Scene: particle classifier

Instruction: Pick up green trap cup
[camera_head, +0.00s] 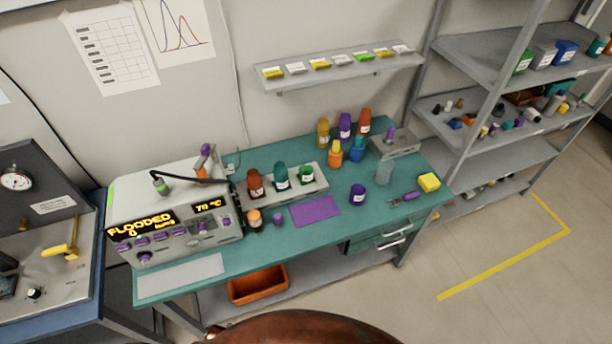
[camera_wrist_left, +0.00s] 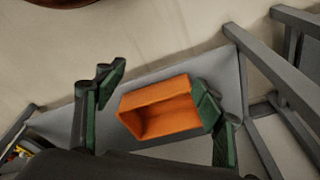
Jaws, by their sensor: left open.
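A green cup (camera_head: 306,174) with a white label stands upright at the right end of a grey rack (camera_head: 318,188) on the teal bench. A teal cup (camera_head: 281,177) and a brown-orange cup (camera_head: 255,184) stand to its left in the same rack. My left gripper (camera_wrist_left: 159,90) shows in the left wrist view, with its green-and-dark fingers apart and nothing between them. Below it is an orange bin, with the right finger overlapping the bin's edge in the picture. The green cup is not in the wrist view. Neither gripper is in the head view.
The machine with the "FLOODED" display (camera_head: 145,222) stands left of the rack. A purple mat (camera_head: 315,211) lies in front of it. Bottles (camera_head: 344,126) stand behind, and a purple cup (camera_head: 357,194) to the right. The orange bin (camera_head: 258,283) sits on the lower shelf.

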